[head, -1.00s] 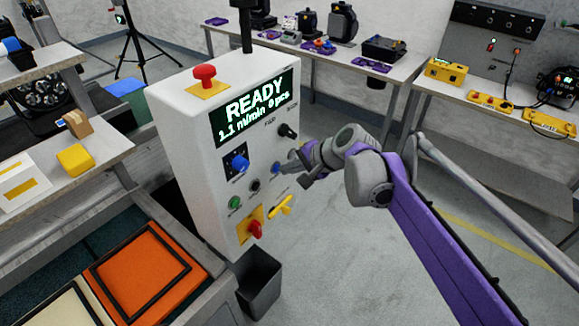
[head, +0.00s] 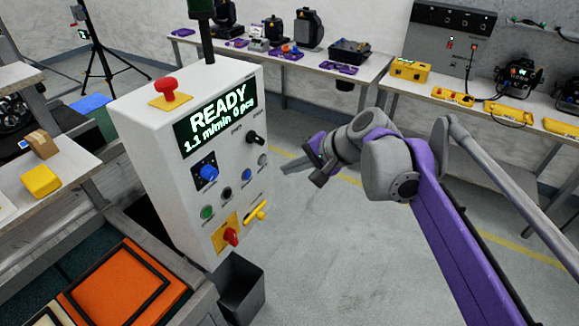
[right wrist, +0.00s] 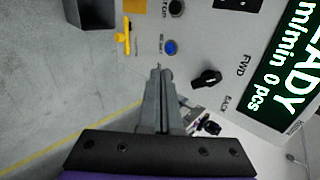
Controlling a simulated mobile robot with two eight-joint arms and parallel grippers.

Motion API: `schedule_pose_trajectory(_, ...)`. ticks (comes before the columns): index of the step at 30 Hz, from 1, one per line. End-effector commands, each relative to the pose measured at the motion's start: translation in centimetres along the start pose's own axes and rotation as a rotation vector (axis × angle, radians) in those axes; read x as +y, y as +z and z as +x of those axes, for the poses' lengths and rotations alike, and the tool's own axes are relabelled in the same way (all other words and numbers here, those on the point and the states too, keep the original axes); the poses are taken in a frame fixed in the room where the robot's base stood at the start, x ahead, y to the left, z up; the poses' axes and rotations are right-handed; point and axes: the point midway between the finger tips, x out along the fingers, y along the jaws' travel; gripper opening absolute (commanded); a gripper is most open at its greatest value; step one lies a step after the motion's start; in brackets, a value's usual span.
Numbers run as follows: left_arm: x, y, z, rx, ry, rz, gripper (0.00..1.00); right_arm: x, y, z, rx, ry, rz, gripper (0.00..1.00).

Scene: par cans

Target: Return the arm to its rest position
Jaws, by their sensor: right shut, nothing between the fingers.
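My right arm reaches in from the lower right in the head view. Its gripper (head: 298,170) is shut and empty, in the open space to the right of the white control box (head: 150,135). A gap shows between its fingertips and the box's front panel. In the right wrist view the shut fingers (right wrist: 160,75) point toward the panel, near a blue button (right wrist: 170,47) and a black knob (right wrist: 206,78). The box display (head: 215,121) reads READY, 1.1 m/min, 0 pcs. My left gripper is not in view.
A grey bin (head: 240,285) stands below the box. Orange framed panels (head: 125,285) lie at lower left, near a yellow block (head: 40,180). Benches with equipment line the back wall, including a yellow case (head: 410,71). The floor right of the box is clear.

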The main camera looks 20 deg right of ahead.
Motion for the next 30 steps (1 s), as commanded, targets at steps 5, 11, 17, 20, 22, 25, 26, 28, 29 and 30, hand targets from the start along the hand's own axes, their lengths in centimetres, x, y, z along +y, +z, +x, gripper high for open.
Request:
schedule_pose_trajectory(5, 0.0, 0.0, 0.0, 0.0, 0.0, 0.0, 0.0, 0.0, 0.0, 0.0, 0.0, 0.0, 0.0, 0.0)
schedule_pose_trajectory(11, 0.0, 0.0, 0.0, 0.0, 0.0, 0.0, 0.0, 0.0, 0.0, 0.0, 0.0, 0.0, 0.0, 0.0)
schedule_pose_trajectory(17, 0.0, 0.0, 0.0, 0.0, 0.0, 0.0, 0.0, 0.7, 0.7, 0.2, 0.001, 0.017, -0.025, 0.0)
schedule_pose_trajectory(20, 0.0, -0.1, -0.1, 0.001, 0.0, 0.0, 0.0, 3.3, 3.0, 0.7, 0.004, 0.079, -0.125, 0.0)
schedule_pose_trajectory(22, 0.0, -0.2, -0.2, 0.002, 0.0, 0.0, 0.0, 6.6, 5.5, 1.2, 0.008, 0.152, -0.246, 0.0)
schedule_pose_trajectory(25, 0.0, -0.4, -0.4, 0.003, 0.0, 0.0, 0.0, 12.5, 9.0, 1.6, 0.018, 0.271, -0.46, 0.0)
schedule_pose_trajectory(26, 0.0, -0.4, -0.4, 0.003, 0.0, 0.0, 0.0, 14.2, 9.9, 1.7, 0.02, 0.305, -0.523, 0.0)
schedule_pose_trajectory(28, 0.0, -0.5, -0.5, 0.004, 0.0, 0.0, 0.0, 18.1, 11.7, 1.8, 0.026, 0.378, -0.666, 0.0)
schedule_pose_trajectory(29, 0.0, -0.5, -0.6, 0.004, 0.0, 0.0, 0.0, 19.6, 12.2, 1.8, 0.029, 0.406, -0.722, 0.0)
schedule_pose_trajectory(30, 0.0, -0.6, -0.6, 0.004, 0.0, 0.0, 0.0, 21.4, 12.8, 1.8, 0.033, 0.439, -0.789, 0.0)
